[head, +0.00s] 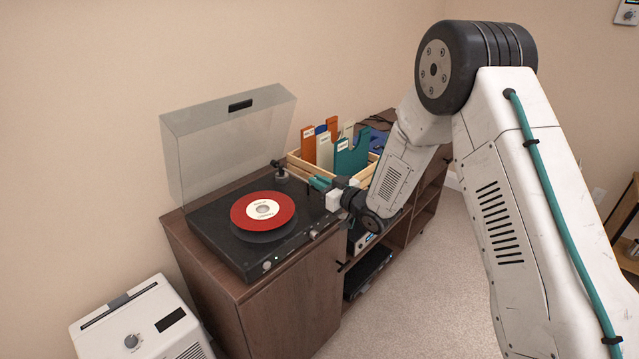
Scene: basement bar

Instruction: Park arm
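My arm comes in from the right in the head view and bends down toward the turntable (265,225) on the wooden cabinet. My gripper (318,184) is at the turntable's right side, close to the tonearm area. Its fingers are small and partly hidden, so I cannot tell whether they are open or shut, or whether they touch anything. A red record (285,205) with a white label lies on the platter. The turntable's clear lid (225,140) stands open.
Behind my gripper stands a wooden crate (297,163) with coloured dividers. The brown cabinet (290,305) has open shelves holding a dark device (368,272). A white appliance (143,322) stands at the lower left. Carpeted floor (430,290) is clear in front of the shelves.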

